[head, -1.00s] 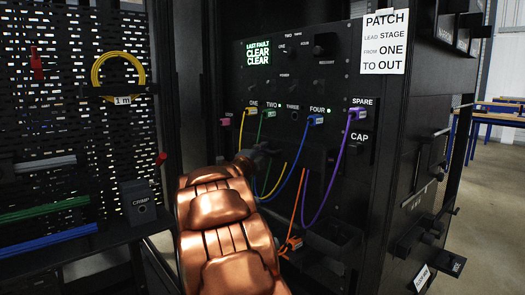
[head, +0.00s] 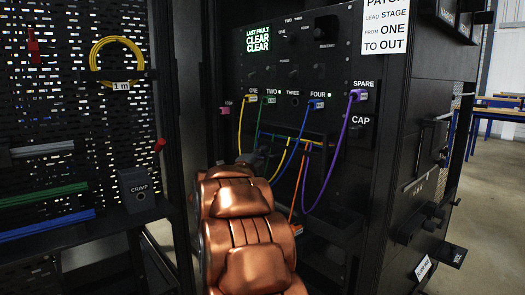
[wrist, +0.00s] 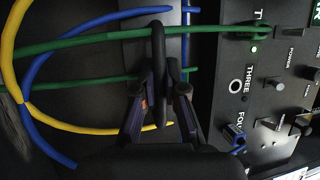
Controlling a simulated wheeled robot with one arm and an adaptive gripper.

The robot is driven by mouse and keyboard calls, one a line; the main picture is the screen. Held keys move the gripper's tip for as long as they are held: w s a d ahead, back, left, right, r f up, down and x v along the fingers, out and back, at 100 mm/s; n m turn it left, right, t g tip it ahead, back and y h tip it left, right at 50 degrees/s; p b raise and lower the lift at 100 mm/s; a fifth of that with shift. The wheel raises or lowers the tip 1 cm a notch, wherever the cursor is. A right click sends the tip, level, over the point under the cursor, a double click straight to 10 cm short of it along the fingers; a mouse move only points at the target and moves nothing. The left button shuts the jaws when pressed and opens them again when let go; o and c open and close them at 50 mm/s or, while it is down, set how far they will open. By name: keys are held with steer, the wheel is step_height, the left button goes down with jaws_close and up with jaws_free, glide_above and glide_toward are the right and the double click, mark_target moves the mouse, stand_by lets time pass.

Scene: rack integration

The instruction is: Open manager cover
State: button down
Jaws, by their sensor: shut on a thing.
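My gripper (wrist: 160,105) is shut on a black bar (wrist: 158,50), which looks like the handle of the manager cover. In the head view my gripper (head: 256,160) is below the port row, mostly hidden by my copper-coloured arm. The cable manager (head: 318,138) is the dark strip under the ports. Yellow, green and blue leads show running across it. The cover's own panel is mostly hidden by my arm and dark on dark, so its exact angle is unclear.
A green lead (wrist: 80,39), a blue lead (wrist: 32,90) and a yellow lead (wrist: 10,40) pass close to my fingers. A purple lead (head: 332,170) and an orange lead (head: 298,185) hang to the right. A pegboard with a crimp box (head: 137,190) stands at left.

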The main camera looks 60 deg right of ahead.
steer(key=shift+f, duration=0.35)
steer(key=c, duration=1.2)
jaws_free()
steer(key=shift+a, duration=0.1)
steer(key=v, duration=1.1)
steer(key=shift+a, duration=0.35)
steer(key=shift+s, duration=0.1)
